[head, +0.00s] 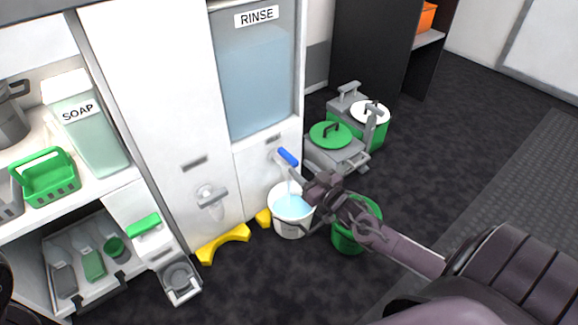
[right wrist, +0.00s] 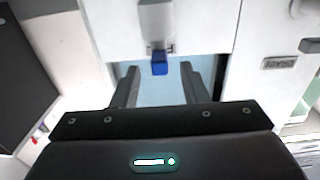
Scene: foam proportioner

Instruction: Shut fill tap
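The fill tap (head: 287,157) has a blue handle and sits low on the white cabinet, under the RINSE tank (head: 255,75). A pale stream seems to run from it into a white bucket (head: 291,223) that holds light blue water. My right gripper (head: 304,198) is over the bucket's right side, just below and to the right of the tap. In the right wrist view, its two fingers are apart and empty, with the blue handle (right wrist: 160,64) ahead, between the fingertips. Contact with the handle cannot be made out. My left gripper is not in view.
A green bucket (head: 350,238) stands on the floor beneath my right arm. Yellow floor stops (head: 224,243) lie along the cabinet's foot. A grey cart with green and white lids (head: 331,134) stands right of the cabinet. A SOAP tank (head: 85,130) is at left.

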